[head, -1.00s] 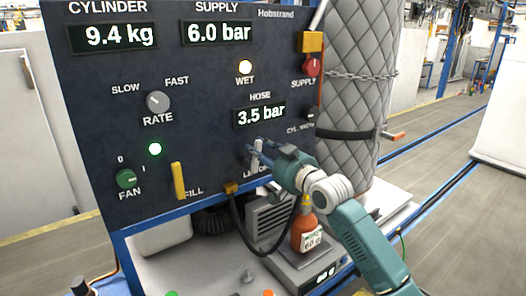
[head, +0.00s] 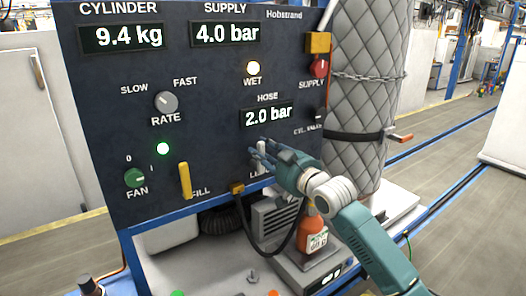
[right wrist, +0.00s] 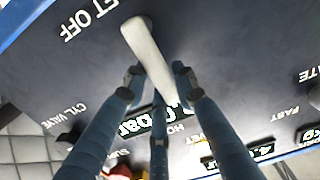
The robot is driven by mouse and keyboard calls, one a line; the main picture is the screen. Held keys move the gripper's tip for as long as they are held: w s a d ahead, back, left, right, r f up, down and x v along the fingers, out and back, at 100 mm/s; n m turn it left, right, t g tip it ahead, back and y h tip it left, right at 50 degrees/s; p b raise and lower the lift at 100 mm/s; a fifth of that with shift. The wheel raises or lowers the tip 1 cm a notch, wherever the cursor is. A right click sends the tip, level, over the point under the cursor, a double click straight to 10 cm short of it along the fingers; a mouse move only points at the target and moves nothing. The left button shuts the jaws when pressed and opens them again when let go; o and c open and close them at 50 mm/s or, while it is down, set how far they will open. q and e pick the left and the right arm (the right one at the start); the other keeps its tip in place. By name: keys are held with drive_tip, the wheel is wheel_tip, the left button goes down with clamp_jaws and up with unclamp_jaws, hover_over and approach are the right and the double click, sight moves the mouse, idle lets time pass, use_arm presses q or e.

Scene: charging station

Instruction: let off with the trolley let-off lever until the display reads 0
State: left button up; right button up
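The let-off lever (head: 261,150) is a pale handle low on the dark panel, partly hidden behind my right gripper (head: 258,152). In the right wrist view the lever (right wrist: 148,50) runs between the fingers of the right gripper (right wrist: 158,76), beside the LET OFF lettering. The fingertips sit close on both sides of it, closed in around it. The hose display (head: 268,116) reads 2.0 bar. The supply display (head: 226,33) reads 4.0 bar and the cylinder display (head: 122,37) 9.4 kg. My left gripper is not in view.
The panel also bears a rate knob (head: 166,102), a green fan knob (head: 135,178), a yellow fill lever (head: 185,180) and a red supply knob (head: 319,66). A quilted cylinder (head: 365,100) stands at right. An orange bottle (head: 312,232) stands below my right arm.

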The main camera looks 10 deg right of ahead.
drive_tip(key=o, duration=0.3)
drive_tip(key=shift+o, duration=0.2)
drive_tip(key=shift+s, duration=0.1)
drive_tip(key=v, duration=1.1)
drive_tip(key=shift+s, duration=0.4)
drive_tip(key=shift+d+f, duration=0.1)
